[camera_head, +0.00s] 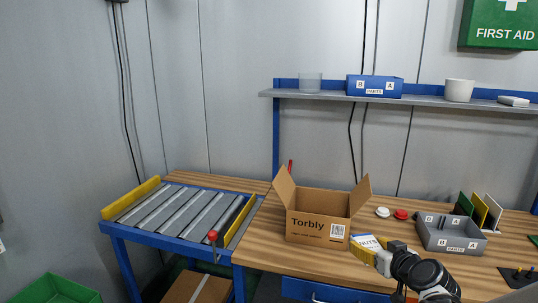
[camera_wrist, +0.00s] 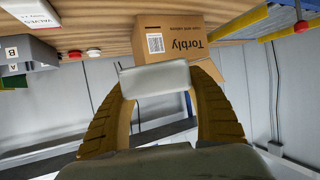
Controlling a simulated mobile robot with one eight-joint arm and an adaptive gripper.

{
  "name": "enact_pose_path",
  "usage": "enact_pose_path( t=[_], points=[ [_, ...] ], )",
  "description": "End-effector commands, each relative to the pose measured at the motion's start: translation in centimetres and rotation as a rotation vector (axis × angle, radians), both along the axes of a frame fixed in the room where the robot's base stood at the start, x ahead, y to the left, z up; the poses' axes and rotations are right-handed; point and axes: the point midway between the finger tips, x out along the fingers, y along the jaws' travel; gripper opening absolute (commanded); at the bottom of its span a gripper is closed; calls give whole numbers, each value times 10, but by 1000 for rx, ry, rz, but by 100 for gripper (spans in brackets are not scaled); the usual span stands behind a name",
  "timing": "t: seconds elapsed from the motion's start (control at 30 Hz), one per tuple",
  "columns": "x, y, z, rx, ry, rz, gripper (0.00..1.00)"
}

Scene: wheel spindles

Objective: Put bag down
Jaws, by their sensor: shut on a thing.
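A small white bag (camera_head: 364,240) with a blue "NUTS" label is between the yellow fingers of my gripper (camera_head: 366,250), in front of the cardboard box's lower right corner. In the wrist view my gripper (camera_wrist: 160,85) is shut on the bag, whose pale grey edge (camera_wrist: 154,79) spans the fingertips. I cannot tell whether the bag touches the table. The open cardboard box (camera_head: 305,227) marked "Torbly" stands upright on the wooden table (camera_head: 265,250); the box also shows upside down in the wrist view (camera_wrist: 178,28). Its inside is mostly hidden.
A grey divided bin (camera_head: 452,245) marked B and A is right of my gripper. White (camera_head: 382,212) and red (camera_head: 401,214) round pieces lie behind. A roller conveyor (camera_head: 185,217) is at left. A shelf (camera_head: 420,99) hangs above. A white packet (camera_wrist: 32,10) shows in the wrist view.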

Motion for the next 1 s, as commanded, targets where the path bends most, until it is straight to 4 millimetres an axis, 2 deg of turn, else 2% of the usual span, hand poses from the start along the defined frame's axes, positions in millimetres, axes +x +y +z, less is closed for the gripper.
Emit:
enact_pose_path(
  t=[0.03, 0.1, 0.2, 0.37, 0.53, 0.67, 0.77, 0.9, 1.0],
  points=[
    [-15, 24, 5, 1, 0, 39, 27],
    [-31, 49, 10, 1, -2, 84, 27],
    [-50, 74, 15, 0, -4, 130, 27],
    [-64, 92, 18, 1, -6, 165, 27],
    [-62, 90, 17, 1, -6, 162, 27],
    [-43, 66, 14, -1, -4, 118, 27],
    [-18, 30, 7, 0, -1, 53, 27],
    [21, -41, -11, -1, 1, -66, 27],
    [43, -94, -26, -2, 1, -148, 27]
  ],
)
